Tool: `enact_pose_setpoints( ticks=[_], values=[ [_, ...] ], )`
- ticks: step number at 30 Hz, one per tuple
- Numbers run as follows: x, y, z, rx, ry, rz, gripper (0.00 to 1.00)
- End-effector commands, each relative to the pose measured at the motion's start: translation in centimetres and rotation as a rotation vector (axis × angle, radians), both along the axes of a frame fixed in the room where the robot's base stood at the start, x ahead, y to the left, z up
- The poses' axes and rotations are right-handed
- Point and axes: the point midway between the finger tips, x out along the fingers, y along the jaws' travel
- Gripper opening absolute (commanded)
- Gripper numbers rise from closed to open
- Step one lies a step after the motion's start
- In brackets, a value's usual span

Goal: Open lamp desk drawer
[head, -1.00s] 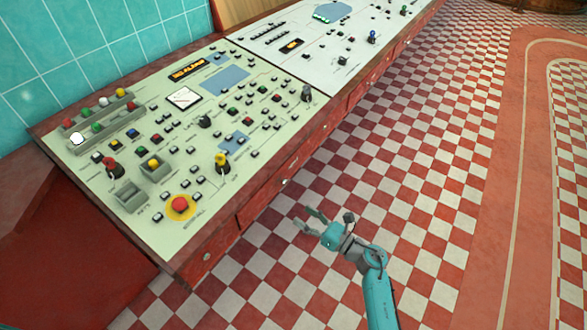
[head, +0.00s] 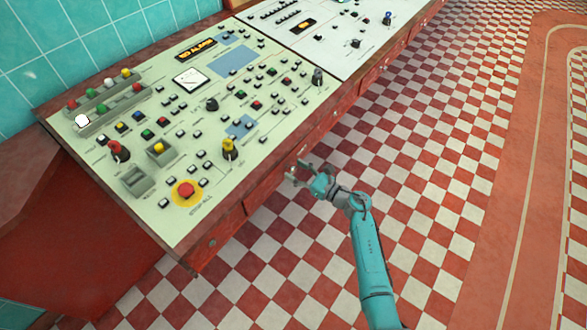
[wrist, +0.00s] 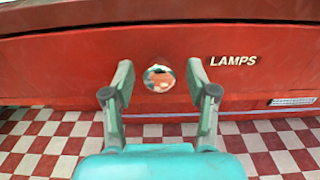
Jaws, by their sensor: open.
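The lamp drawer (wrist: 80,75) is a red front marked LAMPS at its right, in the wrist view. It looks shut. Its round shiny knob (wrist: 158,78) sits in the middle of the picture. My gripper (wrist: 159,72) is open, with one finger on each side of the knob and a gap on both sides. In the head view, my gripper (head: 297,172) is at the front of the red desk and partly hides the knob area. I cannot tell whether a finger touches the drawer front.
A sloping control panel (head: 222,108) with buttons, levers and a red stop button (head: 187,189) tops the desk. Another drawer (head: 210,244) is nearer, at the desk's left end. The checkered floor (head: 440,150) to the right is clear.

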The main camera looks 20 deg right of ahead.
Motion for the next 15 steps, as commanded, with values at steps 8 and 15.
enact_pose_setpoints(
  ticks=[8,15],
  values=[
    [1.19,0.89,0.03,0.001,0.000,0.000,0.58],
    [1.19,0.89,0.02,0.001,0.000,0.000,0.53]
  ],
)
